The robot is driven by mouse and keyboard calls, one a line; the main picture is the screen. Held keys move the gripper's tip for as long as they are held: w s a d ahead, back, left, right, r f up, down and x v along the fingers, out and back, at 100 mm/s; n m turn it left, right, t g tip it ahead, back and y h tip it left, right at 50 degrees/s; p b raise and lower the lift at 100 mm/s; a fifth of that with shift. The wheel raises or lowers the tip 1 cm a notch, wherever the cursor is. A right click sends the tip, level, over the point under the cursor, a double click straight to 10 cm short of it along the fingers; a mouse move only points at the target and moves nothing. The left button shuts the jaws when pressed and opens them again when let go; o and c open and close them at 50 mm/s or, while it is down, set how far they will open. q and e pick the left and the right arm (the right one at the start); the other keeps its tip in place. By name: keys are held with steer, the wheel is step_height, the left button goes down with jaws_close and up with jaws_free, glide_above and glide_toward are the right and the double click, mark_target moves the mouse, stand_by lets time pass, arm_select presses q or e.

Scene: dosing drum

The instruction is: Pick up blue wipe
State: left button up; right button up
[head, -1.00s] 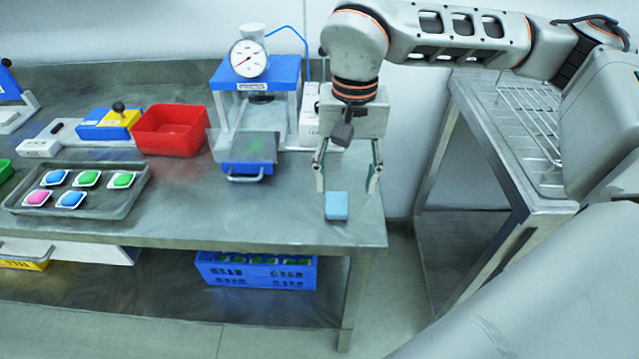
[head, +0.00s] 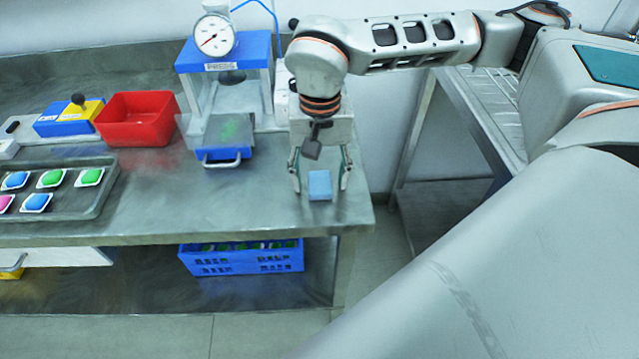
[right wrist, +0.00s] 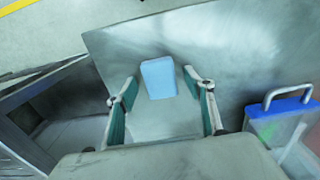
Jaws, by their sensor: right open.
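The blue wipe (head: 320,185) is a small light blue block lying on the metal table near its right front corner. My right gripper (head: 320,188) is open above the table, with one finger on each side of the wipe in the head view. In the right wrist view the wipe (right wrist: 159,78) lies ahead of and between the open fingertips (right wrist: 160,90), with a gap on both sides. Nothing is held. My left gripper is not in view.
A press with a dial gauge (head: 214,36) and a blue-edged plate (head: 222,157) stands left of the gripper. A red bin (head: 137,119) and a tray (head: 98,200) with coloured pads are further left. A blue crate (head: 241,262) sits on the lower shelf. The table's right edge is close.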

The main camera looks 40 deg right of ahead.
mark_target(320, 182)
steer(key=c, duration=0.9)
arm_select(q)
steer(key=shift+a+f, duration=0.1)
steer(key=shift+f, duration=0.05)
arm_select(e)
steer(key=shift+r, duration=0.1)
steer(key=shift+r, duration=0.7)
arm_select(q)
steer(key=p, duration=0.1)
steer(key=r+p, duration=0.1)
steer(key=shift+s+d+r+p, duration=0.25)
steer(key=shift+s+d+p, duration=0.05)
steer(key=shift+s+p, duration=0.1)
arm_select(e)
step_height(320, 182, up, 19)
steer(key=shift+f, duration=0.2)
